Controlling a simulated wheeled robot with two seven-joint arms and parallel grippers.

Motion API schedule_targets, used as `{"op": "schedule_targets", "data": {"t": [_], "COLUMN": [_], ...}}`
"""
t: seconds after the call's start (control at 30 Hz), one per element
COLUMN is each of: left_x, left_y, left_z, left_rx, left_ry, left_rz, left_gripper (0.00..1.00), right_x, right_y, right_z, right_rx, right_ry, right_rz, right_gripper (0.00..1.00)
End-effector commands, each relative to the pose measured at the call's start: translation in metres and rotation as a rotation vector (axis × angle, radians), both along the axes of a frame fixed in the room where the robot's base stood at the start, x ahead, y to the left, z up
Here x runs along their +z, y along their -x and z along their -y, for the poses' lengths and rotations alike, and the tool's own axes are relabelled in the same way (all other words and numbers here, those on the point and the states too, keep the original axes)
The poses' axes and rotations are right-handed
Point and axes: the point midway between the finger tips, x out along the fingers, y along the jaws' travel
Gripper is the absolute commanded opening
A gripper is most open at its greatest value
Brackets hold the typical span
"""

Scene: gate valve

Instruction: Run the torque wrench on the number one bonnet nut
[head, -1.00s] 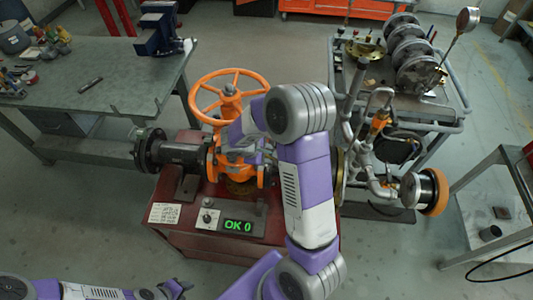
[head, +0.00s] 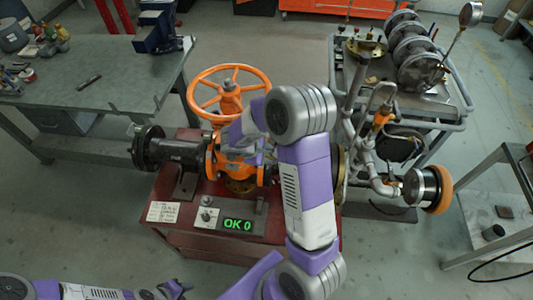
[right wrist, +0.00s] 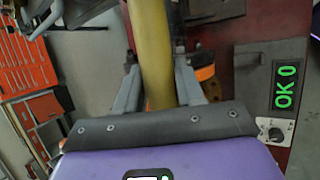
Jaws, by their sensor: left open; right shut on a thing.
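The orange gate valve (head: 222,130) with its handwheel (head: 226,73) sits on a red stand (head: 205,240). My right arm reaches over the valve's right side and hides much of the bonnet and its nuts; the number one nut cannot be made out. In the right wrist view my right gripper (right wrist: 156,64) is shut on a thick yellow shaft, seemingly the torque wrench (right wrist: 150,35); its working end is not seen. My left gripper (head: 173,288) is open and empty at the bottom left, apart from the stand.
A green display (head: 238,224) on the stand reads "OK 0", beside a knob (head: 207,200). A grey workbench (head: 110,95) with tools stands at left. A cart (head: 455,110) with flanges stands at right, its piping close to my right arm.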

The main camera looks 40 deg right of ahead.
Motion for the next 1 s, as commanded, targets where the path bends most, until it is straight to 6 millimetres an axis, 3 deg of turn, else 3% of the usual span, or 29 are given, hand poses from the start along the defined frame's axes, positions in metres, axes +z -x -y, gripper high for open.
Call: {"op": "schedule_targets", "data": {"t": [1.0], "left_x": [-0.0076], "left_y": [0.0000], "left_z": [0.0000], "left_rx": [0.000], "left_ry": [0.000], "left_rz": [0.000], "left_gripper": [0.43], "right_x": [-0.0021], "right_y": [-0.0010], "right_z": [0.0005], "right_rx": [0.000], "right_ry": [0.002], "right_rz": [0.003], "right_gripper": [0.00]}}
